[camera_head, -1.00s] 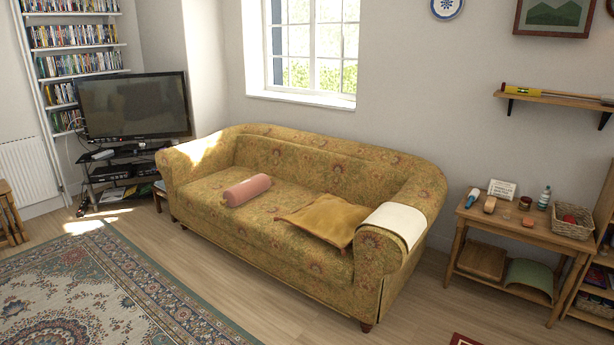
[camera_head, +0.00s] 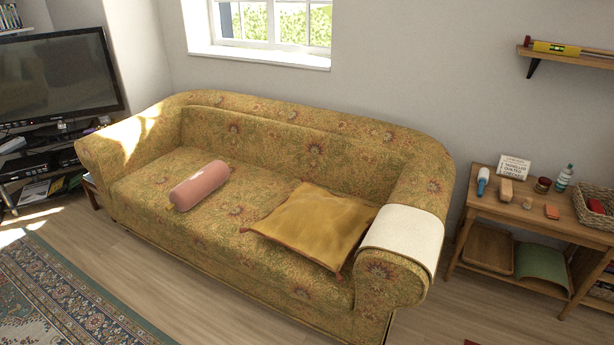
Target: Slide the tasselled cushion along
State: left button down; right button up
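The mustard-yellow square cushion (camera_head: 314,226) lies flat on the seat of the patterned sofa (camera_head: 150,187), towards its right end. Small reddish tassels show at its corners, one of them at the front edge of the seat. Its right side lies close to the right sofa arm. A pink bolster (camera_head: 200,186) lies further left on the same seat, apart from the cushion. Neither of my grippers is in view.
A cream cloth (camera_head: 403,236) drapes over the right sofa arm. A wooden side table (camera_head: 480,209) with small items stands to the right. A television (camera_head: 55,76) stands at left. A patterned rug (camera_head: 65,290) and bare floor lie in front of the sofa.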

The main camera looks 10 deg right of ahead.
aim_at(324, 228)
jog(key=i+j+z, duration=1.1)
jog(key=j+z, duration=0.25)
jog(key=i+j+z, duration=0.15)
jog(key=j+z, duration=0.15)
jog(key=j, duration=0.25)
jog(key=i+j+z, duration=0.1)
jog(key=j+z, duration=0.15)
jog(key=j, duration=0.2)
jog(key=j+z, duration=0.3)
jog(key=j, duration=0.15)
